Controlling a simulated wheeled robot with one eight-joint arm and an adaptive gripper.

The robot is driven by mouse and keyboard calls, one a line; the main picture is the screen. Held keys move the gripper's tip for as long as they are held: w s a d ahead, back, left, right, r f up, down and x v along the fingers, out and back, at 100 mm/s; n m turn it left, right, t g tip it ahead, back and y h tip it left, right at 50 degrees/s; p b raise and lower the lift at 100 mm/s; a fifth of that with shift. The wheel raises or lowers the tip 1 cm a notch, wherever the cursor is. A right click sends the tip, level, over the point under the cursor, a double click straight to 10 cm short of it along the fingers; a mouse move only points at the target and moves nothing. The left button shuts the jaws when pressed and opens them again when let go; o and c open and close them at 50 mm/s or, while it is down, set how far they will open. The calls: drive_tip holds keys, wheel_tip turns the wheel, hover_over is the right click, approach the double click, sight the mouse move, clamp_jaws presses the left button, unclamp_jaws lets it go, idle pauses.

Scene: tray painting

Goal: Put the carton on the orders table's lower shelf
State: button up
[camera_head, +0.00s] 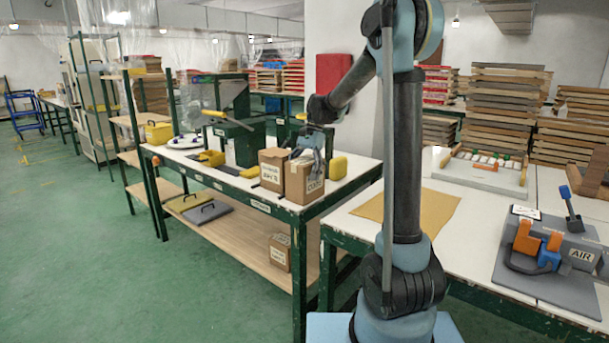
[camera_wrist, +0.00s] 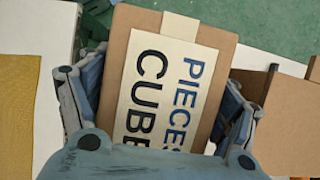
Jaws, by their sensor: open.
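A brown carton (camera_head: 304,184) with a white label stands on the orders table (camera_head: 340,182), near its front right corner. In the wrist view the carton (camera_wrist: 170,80) fills the middle, its label reading "CUBE PIECES". My gripper (camera_head: 310,150) is over the carton's top. In the wrist view my gripper (camera_wrist: 160,105) is open, one finger on each side of the carton; whether they touch it I cannot tell. The table's wooden lower shelf (camera_head: 225,235) is below, with bare board along its middle.
A second carton (camera_head: 272,172) stands close to the left of the first. A small carton (camera_head: 280,252) sits at the lower shelf's right end. A grey board (camera_head: 208,214) and a yellow one lie at its left. A yellow container (camera_head: 338,167) stands right of the carton.

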drive_tip(key=v, duration=1.2)
drive_tip(key=shift+w, duration=0.1)
